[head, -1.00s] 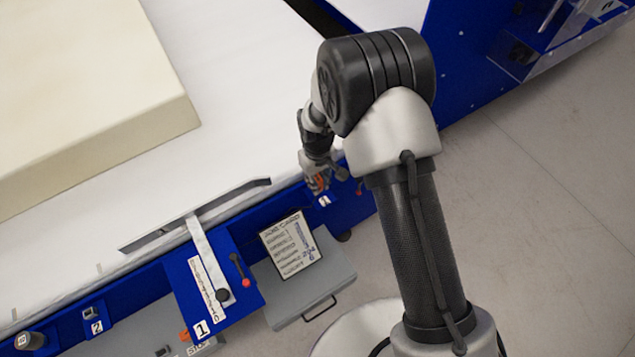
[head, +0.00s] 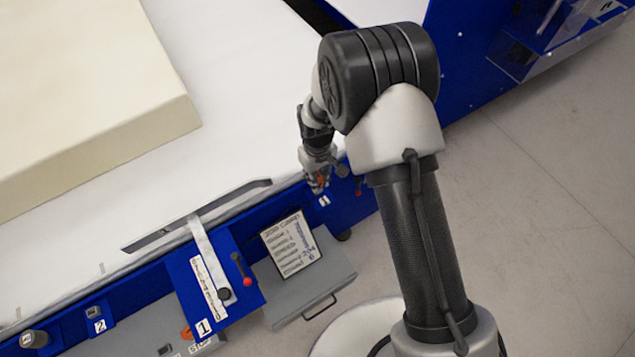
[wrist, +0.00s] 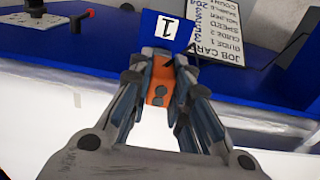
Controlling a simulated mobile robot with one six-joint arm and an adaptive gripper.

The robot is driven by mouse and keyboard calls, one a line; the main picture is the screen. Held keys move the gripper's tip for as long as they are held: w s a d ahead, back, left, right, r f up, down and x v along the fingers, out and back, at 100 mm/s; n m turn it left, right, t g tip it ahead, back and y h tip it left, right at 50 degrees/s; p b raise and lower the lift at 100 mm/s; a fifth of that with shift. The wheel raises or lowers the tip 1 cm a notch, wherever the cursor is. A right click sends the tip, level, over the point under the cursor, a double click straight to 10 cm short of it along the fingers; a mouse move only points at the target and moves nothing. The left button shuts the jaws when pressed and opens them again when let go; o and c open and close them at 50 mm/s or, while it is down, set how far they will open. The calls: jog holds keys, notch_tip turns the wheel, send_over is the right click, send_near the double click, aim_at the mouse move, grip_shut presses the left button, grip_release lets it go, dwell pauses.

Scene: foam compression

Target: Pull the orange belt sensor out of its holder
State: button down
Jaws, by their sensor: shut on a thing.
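The orange belt sensor (wrist: 159,82) is between the two fingers of my gripper (wrist: 162,88) in the wrist view, and the fingers are shut on it. In the head view my gripper (head: 319,184) is at the blue side rail of the conveyor, with a bit of orange showing at its fingertips. A blue plate with a white label marked 1 (wrist: 168,28) stands just beyond the sensor. The fingers hide the sensor's sides, and the holder is not clear. I cannot tell whether the sensor is still seated in it.
A large cream foam block (head: 90,100) lies on the white belt (head: 235,90). A job card (head: 291,245) on a grey box (head: 315,290), a metal guide bar (head: 197,212) and a red-tipped lever (head: 242,268) are left of or below my gripper. Grey floor is clear at right.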

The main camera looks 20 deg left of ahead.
aim_at(317, 175)
jog(key=shift+r, duration=0.3)
jog(key=shift+r+p, duration=1.6)
jog(key=shift+r, duration=0.85)
